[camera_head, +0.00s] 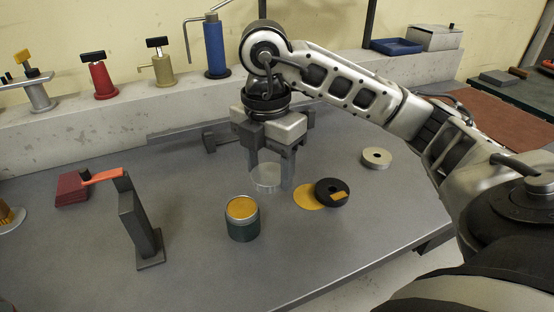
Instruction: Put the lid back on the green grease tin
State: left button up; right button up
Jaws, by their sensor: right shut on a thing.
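The green grease tin (242,229) stands upright on the grey bench, open at the top, with yellow-orange grease showing inside its rim. My right gripper (270,184) points down and is shut on a pale metallic round lid (266,177). It holds the lid above the bench, behind and slightly right of the tin in the picture, apart from it. The fingers hide the lid's side edges. My left gripper is not in view.
A dark ring (326,189) and an orange disc (307,196) lie right of the tin. A pale ring (376,158) lies farther right. A dark stand with a red arm (140,226) rises on the left. The bench (195,205) is clear between stand and tin.

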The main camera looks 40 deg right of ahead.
jog(key=shift+s+a+r+p, duration=0.1)
jog(key=shift+s+a+r, duration=0.25)
jog(key=shift+a, duration=0.2)
jog(key=shift+s+a+r+p, duration=0.1)
jog(key=shift+s+a+r, duration=0.15)
jog(key=shift+s+a, duration=0.25)
jog(key=shift+s+a+r+p, duration=0.1)
jog(key=shift+s+a+r, duration=0.2)
jog(key=shift+a, duration=0.35)
